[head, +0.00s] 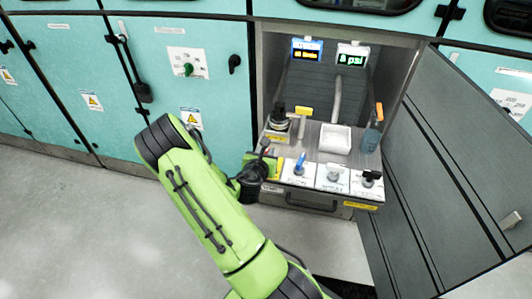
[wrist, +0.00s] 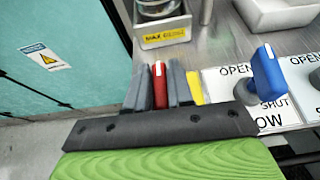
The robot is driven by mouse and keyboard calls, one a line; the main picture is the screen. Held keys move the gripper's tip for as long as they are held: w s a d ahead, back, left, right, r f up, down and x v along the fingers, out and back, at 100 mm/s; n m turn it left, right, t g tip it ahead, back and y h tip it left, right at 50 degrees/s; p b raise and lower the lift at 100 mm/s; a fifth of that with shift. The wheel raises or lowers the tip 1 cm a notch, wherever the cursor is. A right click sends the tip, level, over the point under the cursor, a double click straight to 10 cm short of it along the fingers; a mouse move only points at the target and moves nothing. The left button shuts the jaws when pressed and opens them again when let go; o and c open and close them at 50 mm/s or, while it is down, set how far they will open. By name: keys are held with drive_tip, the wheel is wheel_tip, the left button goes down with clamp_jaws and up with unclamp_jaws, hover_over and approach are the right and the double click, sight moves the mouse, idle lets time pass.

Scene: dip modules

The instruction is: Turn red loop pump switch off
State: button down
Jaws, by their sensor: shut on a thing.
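The red switch handle (wrist: 160,85) stands between the two grey fingers of my gripper (wrist: 159,78) in the wrist view. The fingers are closed on it, one on each side. Its base and label are hidden behind my gripper. In the head view a small red tip (head: 265,148) shows beside my dark gripper (head: 262,166), at the left front of the pull-out metal shelf (head: 308,138). Which way the red handle points against its markings cannot be seen.
A blue switch handle (wrist: 268,72) on a white OPEN/SHUT plate is close on the right. A grey knob (head: 334,175) and a black handle (head: 371,178) follow. A white tray (head: 335,138) and a bottle (head: 371,135) stand behind. An open cabinet door (head: 440,150) bounds the right.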

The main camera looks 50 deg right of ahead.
drive_tip(key=shift+r+m+g+p, duration=0.1)
drive_tip(key=shift+m+g+p, duration=0.2)
drive_tip(key=shift+g, duration=0.1)
drive_tip(key=shift+w+r+m+g+h+p, duration=0.1)
drive_tip(key=shift+m+g+h+p, duration=0.2)
drive_tip(key=shift+m+g+p, duration=0.75)
drive_tip(key=m+g+p, duration=0.2)
drive_tip(key=g, duration=0.1)
drive_tip(key=shift+m, duration=0.25)
drive_tip(key=m+g+y+p, duration=0.1)
drive_tip(key=m+g, duration=0.4)
drive_tip(key=g, duration=0.1)
drive_tip(key=shift+f, duration=0.2)
drive_tip(key=m+g+y+b, duration=0.1)
drive_tip(key=m+g+y, duration=0.2)
drive_tip(key=m+g, duration=0.1)
drive_tip(key=shift+d+f+m+y+b, duration=0.1)
drive_tip(key=shift+m+y+b, duration=0.2)
drive_tip(key=shift+m+y, duration=0.1)
drive_tip(key=shift+m+g+y+b, duration=0.8)
drive_tip(key=shift+m+g+y, duration=0.15)
drive_tip(key=shift+m+y, duration=0.45)
drive_tip(key=shift+y, duration=0.3)
drive_tip(key=c, duration=1.1)
unclamp_jaws()
